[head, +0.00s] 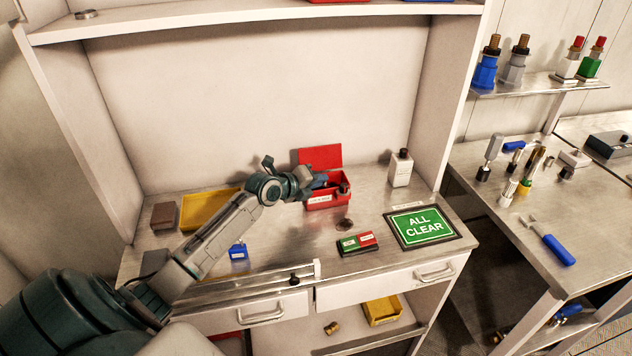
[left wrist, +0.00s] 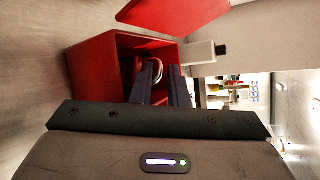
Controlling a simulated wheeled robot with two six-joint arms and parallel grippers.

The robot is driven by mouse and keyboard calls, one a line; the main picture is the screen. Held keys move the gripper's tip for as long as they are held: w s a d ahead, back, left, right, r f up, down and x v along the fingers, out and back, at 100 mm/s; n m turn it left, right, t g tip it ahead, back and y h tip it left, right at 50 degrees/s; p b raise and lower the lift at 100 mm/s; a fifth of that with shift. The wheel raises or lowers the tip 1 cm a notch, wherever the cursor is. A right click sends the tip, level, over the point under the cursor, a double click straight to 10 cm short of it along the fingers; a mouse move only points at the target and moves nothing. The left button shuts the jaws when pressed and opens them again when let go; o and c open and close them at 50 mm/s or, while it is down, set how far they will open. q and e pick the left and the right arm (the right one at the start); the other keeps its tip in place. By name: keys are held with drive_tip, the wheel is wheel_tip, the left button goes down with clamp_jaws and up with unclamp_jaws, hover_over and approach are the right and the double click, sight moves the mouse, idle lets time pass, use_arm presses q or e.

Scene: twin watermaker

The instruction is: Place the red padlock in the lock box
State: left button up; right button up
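The red lock box (head: 326,202) stands on the metal worktop against the back panel, its lid (head: 320,156) raised. My left gripper (head: 320,180) reaches over the box from the left. In the left wrist view, its two dark fingers (left wrist: 161,85) point into the open box (left wrist: 92,75) and stand somewhat apart. A ring-shaped shackle (left wrist: 157,71) shows between the fingertips, with dark red beside it, likely the red padlock. The fingers hide most of it, and I cannot tell whether they grip it. My right gripper is not in view.
A white bottle (head: 401,168) stands right of the box. A green-and-red block (head: 358,243) and an ALL CLEAR sign (head: 422,226) lie in front. A blue padlock (head: 238,252) and a yellow bin (head: 205,208) are left, near my arm. A shelf (head: 250,20) runs overhead.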

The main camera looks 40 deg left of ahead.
use_arm(q)
drive_tip(key=shift+r, duration=0.1)
drive_tip(key=shift+s+a, duration=0.1)
drive_tip(key=shift+s, duration=0.1)
drive_tip(key=b+v, duration=0.1)
drive_tip(key=v, duration=1)
drive_tip(key=shift+s+r, duration=0.15)
drive_tip(key=shift+s, duration=0.05)
idle(0.9)
